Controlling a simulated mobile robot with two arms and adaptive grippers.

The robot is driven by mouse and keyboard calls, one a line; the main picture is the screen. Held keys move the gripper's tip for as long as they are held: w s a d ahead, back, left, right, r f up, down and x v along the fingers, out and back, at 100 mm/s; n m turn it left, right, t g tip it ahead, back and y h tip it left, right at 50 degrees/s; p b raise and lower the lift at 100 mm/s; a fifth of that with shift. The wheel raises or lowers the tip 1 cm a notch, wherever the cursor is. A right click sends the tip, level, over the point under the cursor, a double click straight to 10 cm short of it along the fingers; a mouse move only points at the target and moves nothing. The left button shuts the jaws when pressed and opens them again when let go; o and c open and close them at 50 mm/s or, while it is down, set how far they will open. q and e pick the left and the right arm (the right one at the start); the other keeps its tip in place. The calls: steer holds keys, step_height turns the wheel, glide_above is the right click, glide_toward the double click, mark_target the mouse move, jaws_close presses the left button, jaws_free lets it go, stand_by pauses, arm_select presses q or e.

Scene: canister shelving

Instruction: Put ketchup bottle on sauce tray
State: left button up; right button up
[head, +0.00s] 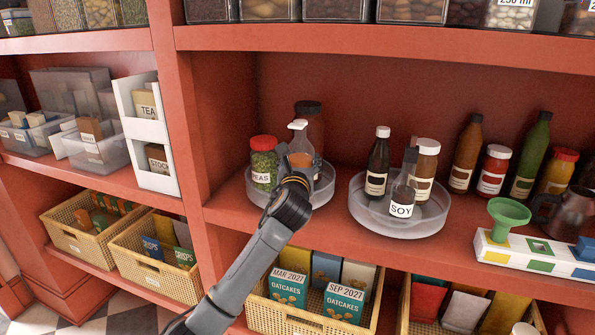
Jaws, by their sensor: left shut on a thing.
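My left gripper (297,178) reaches in from the lower left and is shut on a white-topped bottle (298,128) with orange-brown contents, at the left round tray (322,194). The gripper hides most of this bottle, and I see no label on it, so I cannot tell whether it is the ketchup. I also cannot tell whether it touches the tray. The right round clear tray (385,222) holds a soy bottle (402,195), a dark white-capped bottle (378,160) and a brown jar (424,168); it appears to be the sauce tray. My right gripper is out of view.
A peas jar (264,165) and a black-capped jar (309,112) stand close around my gripper. Several bottles, including an orange-brown one (466,152), stand right of the sauce tray. A green funnel (509,214) is at the front right. Baskets sit below.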

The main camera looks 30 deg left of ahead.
arm_select(q)
steer(key=shift+a+f, duration=0.15)
steer(key=shift+a, duration=0.05)
steer(key=f, duration=0.1)
steer(key=f+p, duration=0.1)
steer(key=f, duration=0.1)
steer(key=shift+w+a+f, duration=0.1)
steer(key=shift+a+f, duration=0.1)
steer(key=shift+a, duration=0.15)
steer(key=shift+d+f, duration=0.1)
steer(key=shift+f, duration=0.05)
steer(key=shift+f, duration=0.15)
steer(key=o, duration=1.5)
